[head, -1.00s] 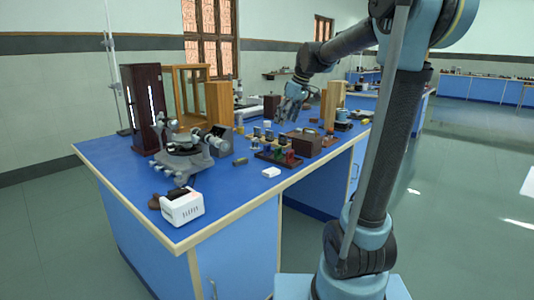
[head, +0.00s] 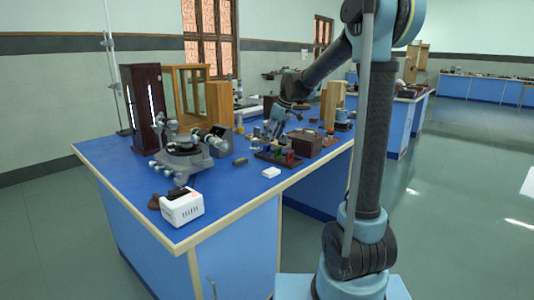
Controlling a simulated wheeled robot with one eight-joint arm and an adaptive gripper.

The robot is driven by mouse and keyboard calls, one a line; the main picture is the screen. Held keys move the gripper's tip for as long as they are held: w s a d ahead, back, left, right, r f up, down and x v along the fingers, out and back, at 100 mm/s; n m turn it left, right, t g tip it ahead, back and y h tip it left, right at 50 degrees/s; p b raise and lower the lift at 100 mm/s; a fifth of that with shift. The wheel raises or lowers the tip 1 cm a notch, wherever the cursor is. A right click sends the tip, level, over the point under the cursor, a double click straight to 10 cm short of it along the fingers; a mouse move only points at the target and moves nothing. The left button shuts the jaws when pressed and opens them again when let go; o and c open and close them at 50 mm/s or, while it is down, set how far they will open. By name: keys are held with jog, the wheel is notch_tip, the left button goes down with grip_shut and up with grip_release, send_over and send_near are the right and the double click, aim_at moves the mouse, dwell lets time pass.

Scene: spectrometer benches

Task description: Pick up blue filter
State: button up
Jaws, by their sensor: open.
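A small dark red rack (head: 291,164) stands near the front edge of the blue bench, with small coloured filters upright in it. A red filter (head: 290,156) and a green filter (head: 279,152) can be made out. I cannot single out the blue filter at this size; my gripper covers part of the rack's back left. My gripper (head: 270,136) points down, open, low over the back left of the rack. I cannot tell whether it touches anything.
A brown box (head: 304,143) stands close right of the rack. A grey spectrometer (head: 184,161) is to the left, with a white box (head: 182,208) in front. Bare blue benchtop (head: 225,185) is at front left.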

aim_at(269, 146)
jog(key=shift+d+x, duration=0.2)
jog(key=shift+x, duration=2.9)
jog(key=shift+c, duration=0.3)
jog(key=shift+s, duration=0.1)
jog(key=c, duration=1)
